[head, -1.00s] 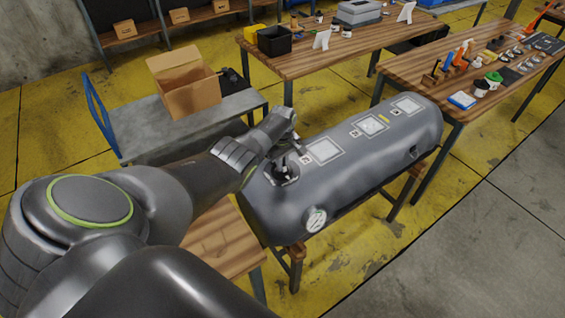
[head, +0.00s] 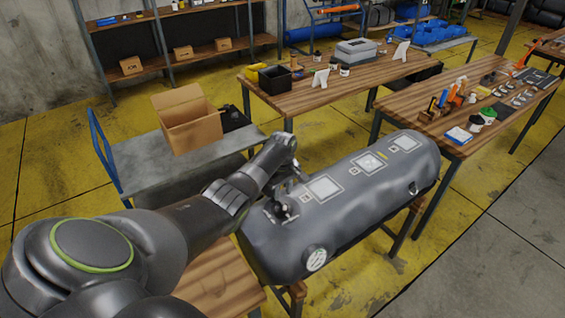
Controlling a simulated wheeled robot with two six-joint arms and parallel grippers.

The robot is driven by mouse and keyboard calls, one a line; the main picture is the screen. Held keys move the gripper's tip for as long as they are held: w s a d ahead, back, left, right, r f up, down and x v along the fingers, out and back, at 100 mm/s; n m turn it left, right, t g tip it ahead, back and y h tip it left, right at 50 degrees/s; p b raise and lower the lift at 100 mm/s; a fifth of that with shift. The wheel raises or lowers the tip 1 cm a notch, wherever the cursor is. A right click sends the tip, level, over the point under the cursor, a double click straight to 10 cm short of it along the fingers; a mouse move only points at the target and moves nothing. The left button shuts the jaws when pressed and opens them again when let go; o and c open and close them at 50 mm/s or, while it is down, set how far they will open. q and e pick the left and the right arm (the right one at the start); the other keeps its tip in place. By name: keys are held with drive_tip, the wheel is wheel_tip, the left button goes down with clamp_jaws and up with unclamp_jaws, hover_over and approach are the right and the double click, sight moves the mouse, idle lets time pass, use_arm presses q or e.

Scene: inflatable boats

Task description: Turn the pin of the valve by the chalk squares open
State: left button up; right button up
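A dark grey inflatable tube (head: 345,220) lies on a low wooden stand. Three pale chalk-like squares run along its top: the near square (head: 324,188), the middle square (head: 369,162) and the far square (head: 404,142). A black valve (head: 279,211) stands on the tube's near left end, beside the near square. Its pin is too small to make out. My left gripper (head: 291,186) is just above and behind the valve, partly hidden by my wrist. I cannot tell whether its fingers are open or touch the valve. My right gripper is out of view.
A round white gauge (head: 316,260) is on the tube's near side. A grey cart (head: 150,160) with an open cardboard box (head: 187,122) stands behind my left arm. Wooden tables with tools (head: 455,125) and containers (head: 345,75) stand behind the tube.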

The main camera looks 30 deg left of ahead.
sight(282, 203)
use_arm(q)
wheel_tip(282, 203, up, 12)
drive_tip(key=b, duration=0.1)
drive_tip(key=shift+r+b, duration=0.15)
drive_tip(key=shift+b, duration=0.15)
idle(0.5)
